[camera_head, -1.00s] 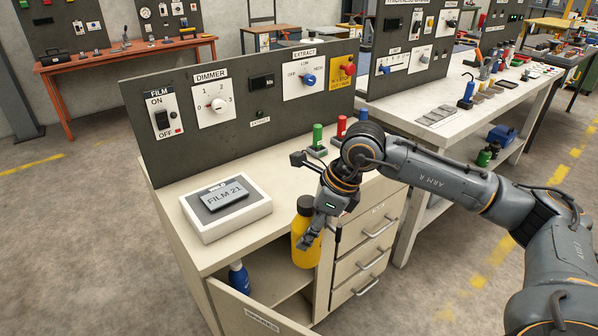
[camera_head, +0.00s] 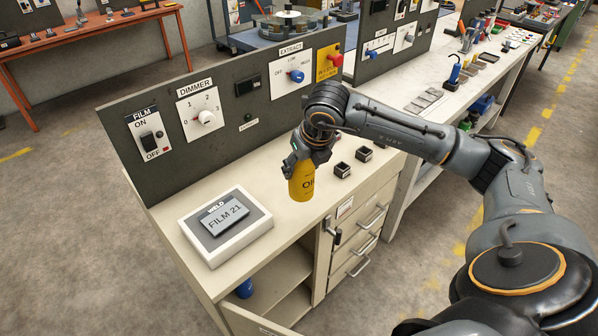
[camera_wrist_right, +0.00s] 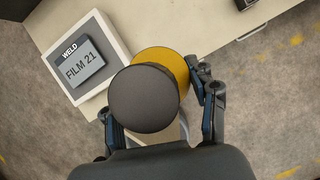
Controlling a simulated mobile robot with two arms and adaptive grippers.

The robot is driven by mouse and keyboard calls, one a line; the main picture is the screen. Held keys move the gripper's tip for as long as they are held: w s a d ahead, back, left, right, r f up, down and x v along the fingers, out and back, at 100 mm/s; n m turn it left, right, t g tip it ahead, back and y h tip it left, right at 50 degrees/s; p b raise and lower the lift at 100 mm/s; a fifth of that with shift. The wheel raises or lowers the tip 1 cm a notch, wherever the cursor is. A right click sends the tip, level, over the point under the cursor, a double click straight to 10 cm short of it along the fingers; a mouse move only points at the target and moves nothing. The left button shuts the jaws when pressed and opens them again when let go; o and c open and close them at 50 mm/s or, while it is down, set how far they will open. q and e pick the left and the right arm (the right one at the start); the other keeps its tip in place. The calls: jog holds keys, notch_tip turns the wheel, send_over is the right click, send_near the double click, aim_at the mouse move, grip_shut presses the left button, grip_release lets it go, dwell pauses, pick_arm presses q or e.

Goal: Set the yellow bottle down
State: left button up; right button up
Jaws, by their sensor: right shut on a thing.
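The yellow bottle (camera_head: 301,185) is upright in the head view, over the pale bench top to the right of the film box. My right gripper (camera_head: 304,160) is shut on its upper part. I cannot tell whether its base touches the bench. In the right wrist view, the bottle's dark cap (camera_wrist_right: 144,98) and yellow shoulder (camera_wrist_right: 165,62) sit between the fingers of my right gripper (camera_wrist_right: 150,92). My left gripper is not in view.
The white box marked FILM 21 (camera_head: 262,229) stands left of the bottle. The dark control panel (camera_head: 215,150) rises behind. A blue bottle (camera_head: 244,289) shows in the open cabinet below.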

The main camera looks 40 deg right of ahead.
jog(key=w+d+f+p, duration=0.3)
jog(key=w+f, duration=0.4)
jog(key=f, duration=0.3)
jog(key=shift+d+f+p, duration=0.2)
jog(key=shift+d+p, duration=0.15)
jog(key=shift+d, duration=0.3)
jog(key=o, duration=1.4)
jog(key=shift+s+r, duration=0.1)
jog(key=b+v, duration=0.3)
jog(key=v, duration=0.8)
jog(key=shift+r, duration=0.4)
